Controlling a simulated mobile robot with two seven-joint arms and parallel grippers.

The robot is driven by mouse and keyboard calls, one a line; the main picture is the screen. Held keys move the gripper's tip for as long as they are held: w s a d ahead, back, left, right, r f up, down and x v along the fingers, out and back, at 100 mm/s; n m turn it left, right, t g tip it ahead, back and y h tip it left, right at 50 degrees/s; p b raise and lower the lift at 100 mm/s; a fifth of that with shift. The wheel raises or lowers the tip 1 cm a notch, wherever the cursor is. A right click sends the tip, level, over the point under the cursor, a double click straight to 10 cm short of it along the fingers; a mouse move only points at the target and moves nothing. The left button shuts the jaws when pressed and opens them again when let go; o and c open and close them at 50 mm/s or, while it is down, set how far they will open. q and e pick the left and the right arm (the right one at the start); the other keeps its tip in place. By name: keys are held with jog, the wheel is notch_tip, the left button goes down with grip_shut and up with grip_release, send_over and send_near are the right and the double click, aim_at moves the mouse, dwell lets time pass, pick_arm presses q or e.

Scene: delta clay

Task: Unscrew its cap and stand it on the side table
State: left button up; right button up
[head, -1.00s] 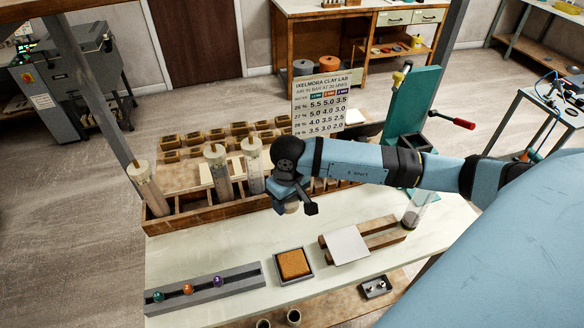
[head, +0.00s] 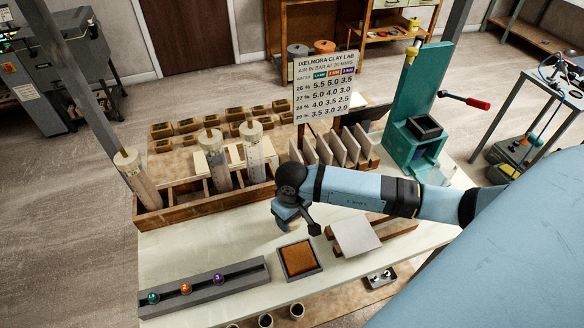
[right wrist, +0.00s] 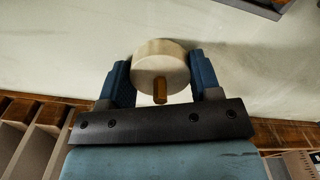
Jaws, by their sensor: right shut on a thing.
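My right gripper (head: 297,220) is low over the pale work table, left of the white tile. Its two blue fingers are shut on a round cream cap (right wrist: 158,62) with a small brass nozzle, seen in the right wrist view. Whether a tube is beneath the cap cannot be told. Several clear tubes with cream caps, one of them (head: 214,160), stand leaning in a wooden rack (head: 190,212) to the left. A side table (head: 533,85) with blue tubing on it is at the far right. My left gripper is not in view.
A brown clay block in a dark tray (head: 299,260) and a white tile (head: 355,236) on wooden strips are near the gripper. A grey rail (head: 205,287) holds numbered balls. A green press (head: 418,110) and a sign (head: 323,80) stand behind.

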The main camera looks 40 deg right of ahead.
jog(key=shift+s+f, duration=0.1)
jog(key=shift+s, duration=0.1)
jog(key=o, duration=1)
jog(key=shift+w, duration=0.1)
jog(key=shift+r, duration=0.6)
notch_tip(320, 180, up, 10)
jog(key=b, duration=0.2)
jog(key=shift+f+b, duration=0.1)
jog(key=shift+b, duration=0.2)
jog(key=shift+r, duration=0.7)
